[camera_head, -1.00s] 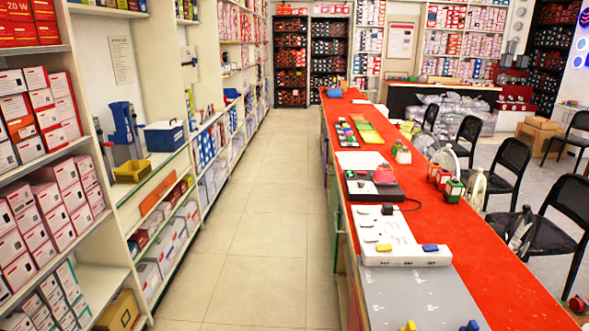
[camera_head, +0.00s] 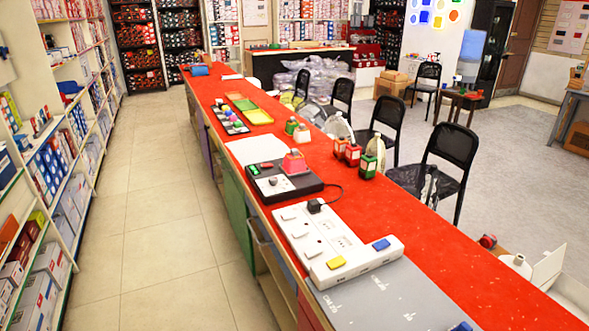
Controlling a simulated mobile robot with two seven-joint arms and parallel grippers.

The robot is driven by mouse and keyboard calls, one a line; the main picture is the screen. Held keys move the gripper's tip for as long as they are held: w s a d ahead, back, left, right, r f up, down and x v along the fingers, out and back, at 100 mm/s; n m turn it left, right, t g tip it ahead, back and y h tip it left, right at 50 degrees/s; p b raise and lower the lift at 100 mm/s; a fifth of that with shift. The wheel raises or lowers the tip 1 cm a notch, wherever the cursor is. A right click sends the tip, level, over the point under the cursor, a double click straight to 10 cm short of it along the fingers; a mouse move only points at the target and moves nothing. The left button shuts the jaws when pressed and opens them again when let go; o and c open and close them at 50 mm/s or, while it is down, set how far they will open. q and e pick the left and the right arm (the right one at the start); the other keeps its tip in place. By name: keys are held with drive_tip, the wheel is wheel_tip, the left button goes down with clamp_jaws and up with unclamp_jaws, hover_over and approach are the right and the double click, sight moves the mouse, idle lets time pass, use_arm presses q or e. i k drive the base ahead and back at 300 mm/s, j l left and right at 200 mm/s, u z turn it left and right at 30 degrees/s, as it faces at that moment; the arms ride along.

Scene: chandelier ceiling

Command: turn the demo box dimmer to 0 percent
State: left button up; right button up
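A black box with a pale panel (camera_head: 273,184) and a red block-like part (camera_head: 294,162) on top lies on the red counter, near the middle of the head view. It looks like the demo box. Small dark and red controls show on its panel, but they are too small to tell which is the dimmer or how it is set. A dark cable runs from its right side. Neither of my grippers is in view.
The long red counter (camera_head: 425,240) runs away to the back left. A white socket strip (camera_head: 310,233) and a grey mat (camera_head: 385,298) lie nearer than the box. Black chairs (camera_head: 447,160) stand along the right side. The tiled aisle (camera_head: 165,240) on the left is clear.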

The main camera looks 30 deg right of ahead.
sight(274, 180)
drive_tip(key=i+j+z, duration=0.15)
drive_tip(key=i+z, duration=0.25)
drive_tip(key=i+j+z, duration=0.2)
drive_tip(key=z, duration=0.2)
drive_tip(key=i+j+z, duration=0.25)
drive_tip(key=j+z, duration=0.15)
drive_tip(key=i+j+z, duration=0.15)
drive_tip(key=j+z, duration=0.25)
